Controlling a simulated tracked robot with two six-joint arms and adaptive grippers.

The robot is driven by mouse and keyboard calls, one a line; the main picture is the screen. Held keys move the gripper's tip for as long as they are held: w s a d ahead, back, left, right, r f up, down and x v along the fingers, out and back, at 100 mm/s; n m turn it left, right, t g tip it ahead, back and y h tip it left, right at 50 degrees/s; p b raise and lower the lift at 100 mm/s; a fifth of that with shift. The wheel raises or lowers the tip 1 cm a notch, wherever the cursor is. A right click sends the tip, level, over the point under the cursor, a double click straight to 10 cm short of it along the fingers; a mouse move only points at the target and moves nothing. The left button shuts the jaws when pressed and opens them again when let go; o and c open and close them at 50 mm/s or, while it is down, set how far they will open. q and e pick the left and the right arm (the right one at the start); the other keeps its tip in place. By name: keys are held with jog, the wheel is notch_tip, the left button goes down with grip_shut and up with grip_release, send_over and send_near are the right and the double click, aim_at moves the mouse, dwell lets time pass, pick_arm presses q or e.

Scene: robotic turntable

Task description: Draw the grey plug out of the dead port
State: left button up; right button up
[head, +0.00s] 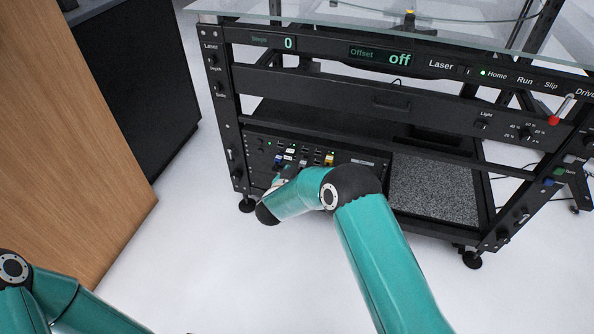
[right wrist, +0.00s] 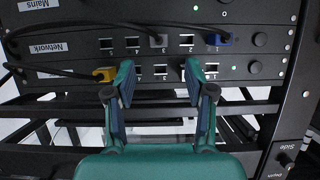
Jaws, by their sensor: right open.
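The grey plug (right wrist: 158,40) sits in a port of the upper row on the network panel (right wrist: 130,42) in the right wrist view, with a dark cable running off to the left. My right gripper (right wrist: 157,80) is open and empty, its two fingers spread in front of the lower row, below the grey plug in the picture and apart from it. In the head view my right gripper (head: 285,175) is at the rack's lower left panel, partly hidden by my arm, and I cannot make out the grey plug. I cannot tell the dead port by its light. My left gripper is out of view.
A blue plug (right wrist: 220,38) is in the upper row, right of the grey one. A yellow plug (right wrist: 104,74) is in the lower row, close to the left finger. Dark cables cross the panel's left side. A wooden cabinet (head: 65,130) stands left of the rack.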

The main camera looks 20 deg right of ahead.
aim_at(302, 165)
jog(key=b+x, duration=0.1)
jog(key=x, duration=0.4)
jog(key=shift+w+d+f+b, duration=0.15)
jog(key=shift+w+f+b, duration=0.1)
jog(key=shift+b, duration=0.15)
jog(key=shift+w+d+f, duration=0.1)
jog(key=shift+w+d, duration=0.2)
jog(key=shift+w, duration=0.1)
grip_shut()
jog(key=shift+a, duration=0.1)
jog(key=shift+s, duration=0.15)
jog(key=shift+s+a+p, duration=0.45)
jog(key=shift+s+a, duration=0.1)
jog(key=shift+s, duration=0.25)
jog(key=shift+s+a+p, duration=0.4)
jog(key=shift+s+a, duration=0.15)
jog(key=shift+s, duration=0.2)
